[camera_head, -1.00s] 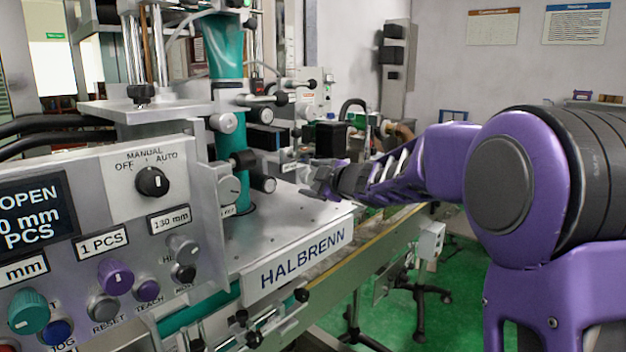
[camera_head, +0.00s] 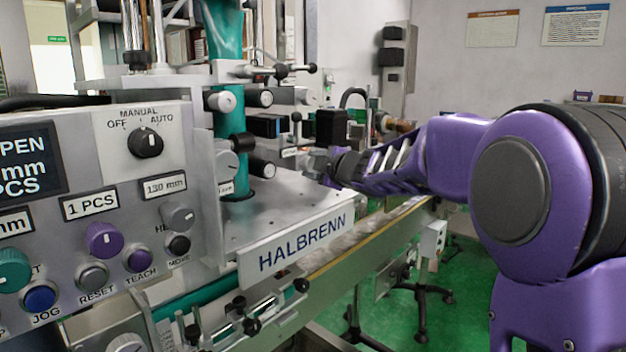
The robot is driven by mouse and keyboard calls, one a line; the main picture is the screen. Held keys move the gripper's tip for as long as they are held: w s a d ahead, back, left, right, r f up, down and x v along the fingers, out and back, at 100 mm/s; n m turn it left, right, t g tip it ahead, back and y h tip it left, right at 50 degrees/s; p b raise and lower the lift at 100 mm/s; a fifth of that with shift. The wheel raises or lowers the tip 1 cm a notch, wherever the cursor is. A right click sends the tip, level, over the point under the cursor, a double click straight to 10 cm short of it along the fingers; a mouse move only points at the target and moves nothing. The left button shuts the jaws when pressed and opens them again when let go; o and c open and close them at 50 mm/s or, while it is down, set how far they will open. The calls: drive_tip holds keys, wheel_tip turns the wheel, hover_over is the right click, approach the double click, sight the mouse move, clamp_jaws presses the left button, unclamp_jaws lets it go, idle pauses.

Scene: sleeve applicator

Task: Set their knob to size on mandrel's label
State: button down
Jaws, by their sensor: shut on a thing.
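The control panel (camera_head: 75,205) fills the left. It carries a teal knob (camera_head: 10,270) cut by the left edge, a purple knob (camera_head: 103,240) under a "1 PCS" plate, a grey knob (camera_head: 177,216) under a "130 mm" plate (camera_head: 164,187), and a black OFF/MANUAL/AUTO selector (camera_head: 146,142) pointing near MANUAL. A teal sleeve tube (camera_head: 228,35) runs down through the machine; the mandrel cannot be told apart. A small white label (camera_head: 226,188) by its foot is partly hidden and unreadable except "mm". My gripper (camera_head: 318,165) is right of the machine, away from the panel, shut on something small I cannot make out.
Rollers (camera_head: 261,168) and black-knobbed levers (camera_head: 282,72) stick out from the machine's column. The HALBRENN plate (camera_head: 292,250) fronts the metal deck. A conveyor (camera_head: 345,245) runs behind it. A black box (camera_head: 331,128) stands near my gripper. Green floor shows at lower right.

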drive_tip(key=shift+f+n+b, duration=0.3)
drive_tip(key=shift+f+b, duration=0.1)
drive_tip(key=shift+b, duration=0.15)
drive_tip(key=shift+r+n, duration=0.25)
drive_tip(key=shift+n, duration=0.05)
drive_tip(key=shift+n+t, duration=0.4)
drive_tip(key=shift+t, duration=0.1)
drive_tip(key=shift+c, duration=1.9)
unclamp_jaws()
drive_tip(key=shift+r, duration=0.1)
drive_tip(key=shift+s, duration=0.15)
